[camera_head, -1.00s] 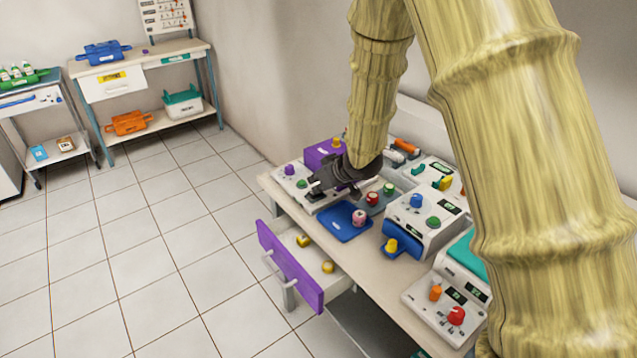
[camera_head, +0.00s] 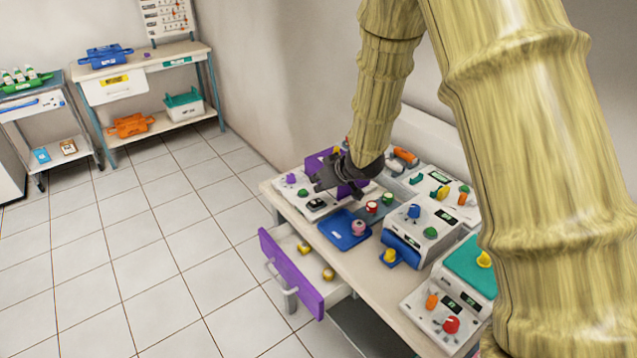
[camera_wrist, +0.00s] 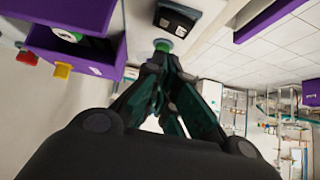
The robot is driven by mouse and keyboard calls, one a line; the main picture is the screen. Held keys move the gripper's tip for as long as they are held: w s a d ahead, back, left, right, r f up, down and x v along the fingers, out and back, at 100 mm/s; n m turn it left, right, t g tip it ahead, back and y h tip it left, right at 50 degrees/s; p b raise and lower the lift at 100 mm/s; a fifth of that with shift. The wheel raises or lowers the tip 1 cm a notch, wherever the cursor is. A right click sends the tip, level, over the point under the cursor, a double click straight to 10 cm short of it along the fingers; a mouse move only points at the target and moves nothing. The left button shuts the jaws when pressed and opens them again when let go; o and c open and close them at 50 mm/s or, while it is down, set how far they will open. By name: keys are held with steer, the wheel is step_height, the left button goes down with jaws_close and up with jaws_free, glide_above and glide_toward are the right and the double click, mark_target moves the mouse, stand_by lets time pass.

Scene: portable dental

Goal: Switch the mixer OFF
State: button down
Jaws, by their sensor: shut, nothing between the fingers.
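The device I take to be the mixer stands at the far left end of the bench, with a white base (camera_head: 283,191) and a purple body (camera_head: 318,160). Its base carries a purple knob (camera_head: 291,179), a green button (camera_head: 303,193) and a black rocker switch (camera_head: 316,203). In the wrist view the rocker (camera_wrist: 178,18) and green button (camera_wrist: 163,45) show just beyond my fingertips. My gripper (camera_head: 318,184) is shut and empty, above the base and apart from the rocker. Which way the rocker is tipped is too small to tell. My gripper hides part of the purple body.
A blue tray (camera_head: 345,236) lies in front of the device, with a pink-topped item (camera_head: 359,228) at its edge. Other white units with knobs (camera_head: 428,222) fill the bench to the right. A purple-fronted drawer (camera_head: 288,268) is open below. The floor to the left is clear.

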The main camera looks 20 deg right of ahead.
steer(key=d+b+v, duration=0.1)
steer(key=v, duration=0.9)
steer(key=shift+w+r, duration=0.15)
steer(key=shift+d, duration=0.1)
